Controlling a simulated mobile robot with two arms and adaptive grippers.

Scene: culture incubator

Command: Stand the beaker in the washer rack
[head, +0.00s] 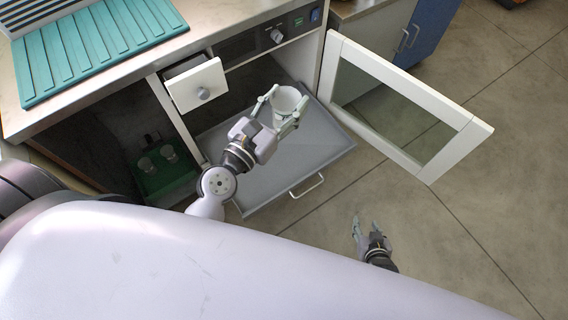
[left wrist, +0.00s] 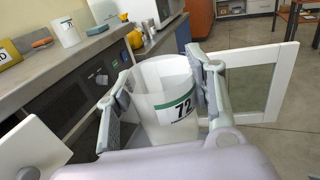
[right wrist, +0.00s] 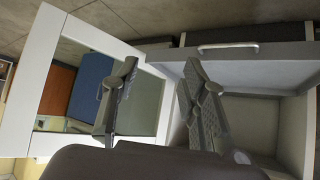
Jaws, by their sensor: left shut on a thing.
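A white, translucent beaker (head: 287,101) is between the fingers of my left gripper (head: 284,107), upright, over a pulled-out grey tray (head: 245,172). In the left wrist view the beaker (left wrist: 162,92) carries a green-edged label reading 72. My left gripper is shut on its sides. My right gripper (head: 365,222) is open and empty, low over the floor, right of the tray. A green rack or crate (head: 172,178) holds a few small glasses in the dark lower-left compartment. I cannot tell for certain which item is the washer rack.
A glass-paned door (head: 400,100) stands open right of the tray. A small white drawer (head: 196,85) juts out at left. A teal slatted mat (head: 95,45) lies on the counter. Floor at lower right is clear.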

